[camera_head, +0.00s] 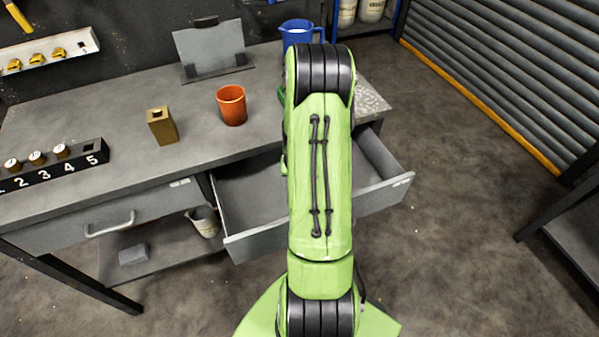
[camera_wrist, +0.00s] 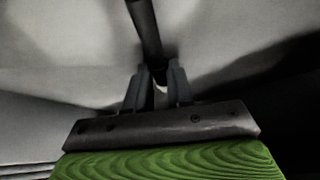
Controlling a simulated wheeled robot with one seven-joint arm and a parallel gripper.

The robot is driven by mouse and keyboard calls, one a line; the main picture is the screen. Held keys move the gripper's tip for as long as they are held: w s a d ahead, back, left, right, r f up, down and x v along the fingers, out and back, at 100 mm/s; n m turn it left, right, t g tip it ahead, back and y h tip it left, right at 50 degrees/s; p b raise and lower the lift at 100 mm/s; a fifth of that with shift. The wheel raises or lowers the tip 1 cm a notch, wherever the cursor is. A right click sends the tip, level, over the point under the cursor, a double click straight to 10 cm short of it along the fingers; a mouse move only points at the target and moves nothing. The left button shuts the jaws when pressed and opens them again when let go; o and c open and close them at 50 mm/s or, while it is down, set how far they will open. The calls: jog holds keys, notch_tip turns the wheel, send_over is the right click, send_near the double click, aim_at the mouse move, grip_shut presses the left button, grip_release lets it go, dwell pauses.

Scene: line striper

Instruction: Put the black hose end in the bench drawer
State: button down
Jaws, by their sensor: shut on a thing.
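The bench drawer (camera_head: 258,242) is pulled open under the right part of the workbench. My arm crosses in front of its middle, hiding part of its inside and my gripper in the head view. In the wrist view, my gripper (camera_wrist: 160,78) is shut on a dark, tube-shaped thing, the black hose end (camera_wrist: 147,28), which runs up from between the fingers to the top edge. Pale grey surfaces lie behind it; I cannot tell for sure whether they are the drawer's inside. The visible left part of the drawer floor looks empty.
The workbench (camera_head: 85,155) holds an orange cup (camera_head: 231,105), a brass block (camera_head: 162,126), a numbered rack (camera_head: 55,165) and a grey stand (camera_head: 210,50). A blue jug (camera_head: 298,33) stands behind my arm. A shut drawer (camera_head: 100,222) is at left.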

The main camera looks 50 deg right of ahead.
jog(key=shift+f, duration=0.2)
jog(key=c, duration=1)
grip_release()
jog(key=shift+r, duration=0.1)
